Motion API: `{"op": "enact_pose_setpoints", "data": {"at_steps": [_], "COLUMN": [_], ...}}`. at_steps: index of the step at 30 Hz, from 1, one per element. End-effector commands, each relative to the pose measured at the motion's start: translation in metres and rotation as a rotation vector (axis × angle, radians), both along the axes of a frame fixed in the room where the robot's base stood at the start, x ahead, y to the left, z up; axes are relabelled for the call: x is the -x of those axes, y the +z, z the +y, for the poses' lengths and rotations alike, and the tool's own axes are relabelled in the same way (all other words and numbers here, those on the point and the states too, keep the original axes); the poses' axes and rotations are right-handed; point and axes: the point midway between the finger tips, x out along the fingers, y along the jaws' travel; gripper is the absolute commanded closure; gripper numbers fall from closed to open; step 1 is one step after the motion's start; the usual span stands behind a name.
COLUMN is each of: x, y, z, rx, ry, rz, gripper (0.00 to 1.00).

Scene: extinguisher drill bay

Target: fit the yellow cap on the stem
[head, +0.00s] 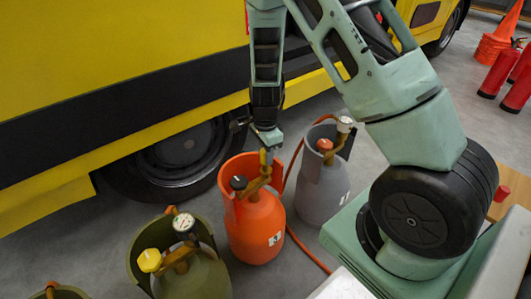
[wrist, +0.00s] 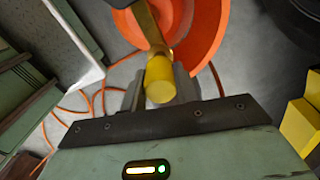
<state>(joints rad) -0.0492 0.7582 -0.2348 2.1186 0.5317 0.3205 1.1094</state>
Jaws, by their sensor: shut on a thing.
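My gripper (head: 268,148) points down over the orange cylinder (head: 256,228), at its brass valve (head: 257,184). In the wrist view the yellow cap (wrist: 160,84) sits between the two grey fingers, which are shut on it. A brass stem (wrist: 146,24) runs up to the cap's far end, in line with or just behind it. I cannot tell whether cap and stem touch, or how far the cap is on. The fingers hide most of the cap in the head view. The orange cylinder also shows in the wrist view (wrist: 205,30), behind the cap.
A grey cylinder (head: 322,190) stands close on the right. An olive cylinder (head: 196,278) with a gauge and yellow knob stands front left. An orange hose (head: 308,253) lies on the floor. A yellow truck (head: 110,50) is behind. Red extinguishers (head: 497,72) stand far right.

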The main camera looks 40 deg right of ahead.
Motion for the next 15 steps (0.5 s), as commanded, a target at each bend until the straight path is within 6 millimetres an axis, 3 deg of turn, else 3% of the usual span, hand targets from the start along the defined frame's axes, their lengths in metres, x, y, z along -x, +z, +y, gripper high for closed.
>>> {"op": "enact_pose_setpoints", "data": {"at_steps": [15], "x": [0.0], "y": [-0.016], "z": [0.0], "rx": [0.0], "ry": [0.0], "rz": [0.0], "gripper": [0.94]}}
